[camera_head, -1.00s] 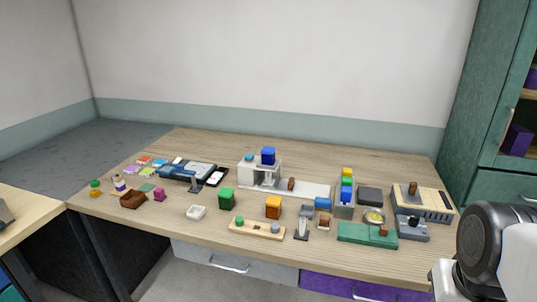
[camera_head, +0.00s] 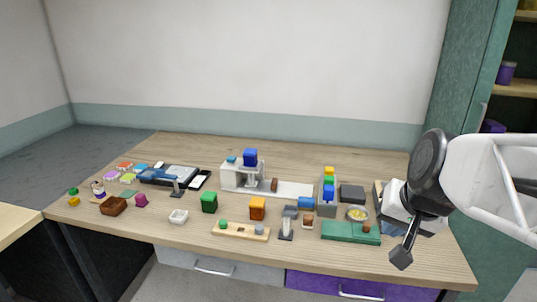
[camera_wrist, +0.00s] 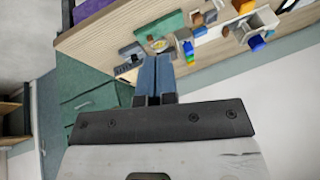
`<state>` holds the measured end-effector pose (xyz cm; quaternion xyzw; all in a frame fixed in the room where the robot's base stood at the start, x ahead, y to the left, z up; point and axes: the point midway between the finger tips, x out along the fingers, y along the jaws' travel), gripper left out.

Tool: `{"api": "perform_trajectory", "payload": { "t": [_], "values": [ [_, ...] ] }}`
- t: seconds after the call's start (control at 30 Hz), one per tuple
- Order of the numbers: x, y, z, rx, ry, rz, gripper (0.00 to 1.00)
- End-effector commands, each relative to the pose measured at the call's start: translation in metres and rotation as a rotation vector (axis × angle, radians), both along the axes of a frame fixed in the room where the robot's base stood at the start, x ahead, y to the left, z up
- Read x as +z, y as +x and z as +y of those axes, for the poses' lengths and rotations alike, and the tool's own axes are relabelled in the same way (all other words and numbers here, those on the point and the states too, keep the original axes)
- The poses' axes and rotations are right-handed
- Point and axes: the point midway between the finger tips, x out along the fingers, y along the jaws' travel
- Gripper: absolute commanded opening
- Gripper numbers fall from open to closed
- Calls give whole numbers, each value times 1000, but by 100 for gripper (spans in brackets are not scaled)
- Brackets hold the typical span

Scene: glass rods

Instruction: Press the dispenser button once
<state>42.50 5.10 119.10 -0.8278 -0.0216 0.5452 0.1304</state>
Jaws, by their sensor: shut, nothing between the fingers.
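Two things could be the dispenser, and I cannot tell which. One is a white stand (camera_head: 232,178) at the back middle, with a dark blue cube (camera_head: 250,157) on top and a small light blue piece (camera_head: 232,160) on its left part. My gripper (camera_head: 401,258) is shut and empty, above the right front of the table, apart from both. Its closed fingers show in the wrist view (camera_wrist: 156,62).
A green board (camera_head: 345,231) lies at the right front, left of my gripper. A dark grey block (camera_head: 351,193) and a gold-rimmed dish (camera_head: 357,213) stand near it. Orange (camera_head: 258,208) and green (camera_head: 209,202) cubes stand mid-table. My arm hides part of the table's right end.

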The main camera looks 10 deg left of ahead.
Motion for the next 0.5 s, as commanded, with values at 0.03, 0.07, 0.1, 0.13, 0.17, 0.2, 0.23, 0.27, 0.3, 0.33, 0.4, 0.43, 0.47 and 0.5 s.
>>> {"api": "perform_trajectory", "payload": {
  "t": [0.03,0.07,0.1,0.13,0.17,0.2,0.23,0.27,0.3,0.33,0.4,0.43,0.47,0.5],
  "values": [
    [6,13,7,-12,26,-16,0],
    [9,21,11,-21,42,-26,0],
    [14,31,16,-32,64,-39,0],
    [18,38,20,-42,82,-50,0],
    [22,46,24,-52,97,-61,0],
    [26,56,29,-64,120,-73,0],
    [30,63,33,-74,137,-85,0],
    [33,71,37,-84,153,-93,0],
    [38,80,42,-99,176,-106,0],
    [41,88,46,-108,193,-115,0],
    [49,105,55,-132,231,-136,0],
    [53,112,59,-144,249,-144,0],
    [56,120,63,-155,264,-153,0],
    [60,129,68,-170,287,-164,0]
  ]
}}
